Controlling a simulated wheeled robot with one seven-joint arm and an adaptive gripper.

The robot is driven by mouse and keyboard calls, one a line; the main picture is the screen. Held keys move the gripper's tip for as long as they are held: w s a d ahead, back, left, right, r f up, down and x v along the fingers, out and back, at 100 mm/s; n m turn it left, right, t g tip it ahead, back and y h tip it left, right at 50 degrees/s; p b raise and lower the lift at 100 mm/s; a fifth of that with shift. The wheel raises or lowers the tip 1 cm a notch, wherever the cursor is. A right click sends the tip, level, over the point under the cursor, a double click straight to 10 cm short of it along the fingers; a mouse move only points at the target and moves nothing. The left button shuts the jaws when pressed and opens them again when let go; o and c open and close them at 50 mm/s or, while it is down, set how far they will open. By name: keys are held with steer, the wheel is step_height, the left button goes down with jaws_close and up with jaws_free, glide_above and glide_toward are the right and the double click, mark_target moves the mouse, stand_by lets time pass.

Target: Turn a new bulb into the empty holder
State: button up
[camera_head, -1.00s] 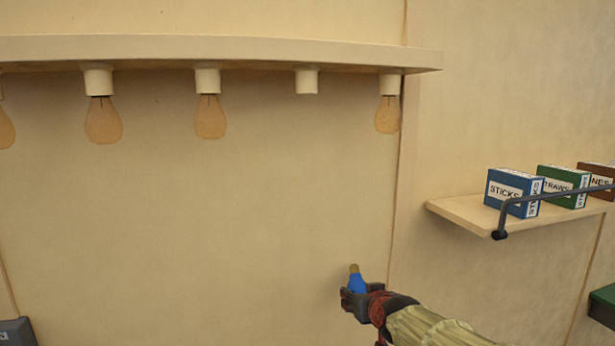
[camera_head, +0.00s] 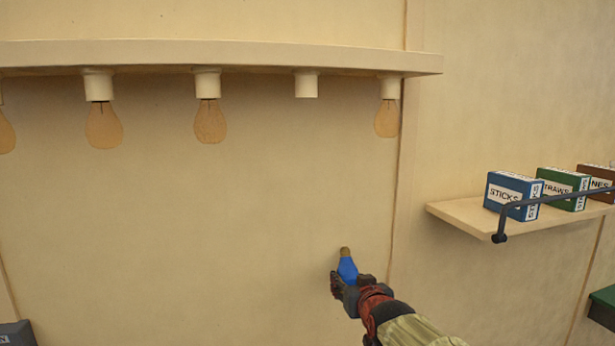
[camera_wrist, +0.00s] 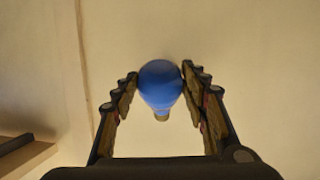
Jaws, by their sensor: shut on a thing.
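A blue bulb (camera_head: 347,268) with a brass-coloured base sits in my gripper (camera_head: 350,285), base up and leaning slightly left in the head view. In the wrist view the bulb (camera_wrist: 161,84) lies between the two fingers of my gripper (camera_wrist: 160,95), which is shut on it. The empty holder (camera_head: 306,85) is a short white socket under the long ledge, between lit-coloured amber bulbs. The held bulb is well below the holder and a little to its right, apart from it.
Amber bulbs hang in the other holders, one (camera_head: 387,118) just right of the empty one and one (camera_head: 210,120) left. The ledge (camera_head: 200,54) runs above. A side shelf (camera_head: 470,215) at right carries boxes (camera_head: 512,194) behind a dark rail. The wall space below the holder is clear.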

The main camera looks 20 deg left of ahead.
steer(key=shift+s+a+r+t+y, duration=0.15)
steer(key=shift+a+r, duration=0.1)
steer(key=shift+r, duration=0.2)
steer(key=shift+a+r+t+y, duration=0.15)
steer(key=shift+a+r, duration=0.05)
steer(key=shift+r, duration=0.2)
steer(key=s+a+r+t+y+p, duration=0.1)
steer(key=s+a+r+p, duration=0.1)
steer(key=r, duration=0.9)
steer(key=s+a+r+t+y+p, duration=0.1)
steer(key=s+a+r+t+p, duration=0.1)
steer(key=r, duration=0.9)
steer(key=s+a+r+t+y+p, duration=0.1)
steer(key=s+r+p, duration=0.4)
steer(key=r, duration=0.6)
steer(key=shift+a+n+t+p, duration=0.35)
steer(key=shift+a+t, duration=0.15)
steer(key=shift+a, duration=0.65)
steer(key=shift+s+b, duration=0.1)
steer(key=shift+b, duration=0.55)
steer(key=shift+r, duration=1.2)
stand_by(0.8)
